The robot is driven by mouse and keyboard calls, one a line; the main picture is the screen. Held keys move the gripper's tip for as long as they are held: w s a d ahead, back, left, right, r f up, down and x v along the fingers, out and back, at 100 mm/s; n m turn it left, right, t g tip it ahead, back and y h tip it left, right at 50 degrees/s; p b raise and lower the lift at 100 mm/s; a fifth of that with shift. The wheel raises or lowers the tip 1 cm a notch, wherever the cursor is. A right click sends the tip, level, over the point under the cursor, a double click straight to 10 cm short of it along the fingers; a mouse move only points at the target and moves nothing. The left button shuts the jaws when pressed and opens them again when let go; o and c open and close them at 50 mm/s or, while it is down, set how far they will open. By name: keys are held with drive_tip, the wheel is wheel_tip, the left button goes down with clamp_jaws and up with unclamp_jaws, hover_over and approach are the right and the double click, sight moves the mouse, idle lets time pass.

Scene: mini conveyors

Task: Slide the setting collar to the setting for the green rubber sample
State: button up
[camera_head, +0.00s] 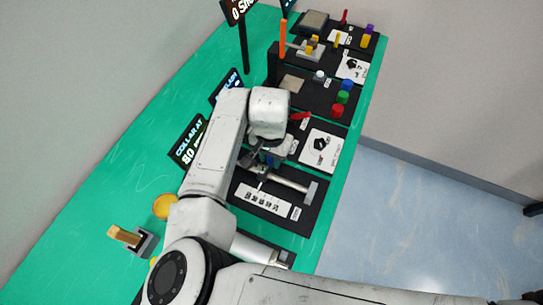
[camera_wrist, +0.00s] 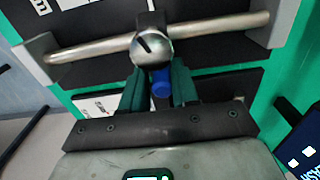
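The collar (camera_wrist: 152,47) is a silver, rounded piece with a dark slot, sitting on a metal rod (camera_wrist: 90,48) in the wrist view. A blue knob (camera_wrist: 160,83) sticks out from it. My gripper (camera_wrist: 160,88) has its green fingers closely on both sides of this knob, with no clear gap. In the head view the rod (camera_head: 288,181) shows beside a white scale strip (camera_head: 263,200), whose marks are too small to read. My arm partly hides the collar there. A green cylinder (camera_head: 342,97) stands between a blue and a red one on a farther black station.
A small display (camera_head: 188,142) reads "COLLAR AT 80"; its end is hidden by my arm. Another display (camera_head: 227,88) stands behind it. A white card (camera_head: 320,150) lies on the neighbouring station. A yellow-and-grey object (camera_head: 130,238) stands at left. The green table's left part is mostly clear.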

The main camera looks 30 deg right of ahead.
drive_tip(key=shift+o, duration=1.3)
wheel_tip(320, 180, up, 11)
drive_tip(key=shift+f+b, duration=0.15)
drive_tip(key=shift+b, duration=0.6)
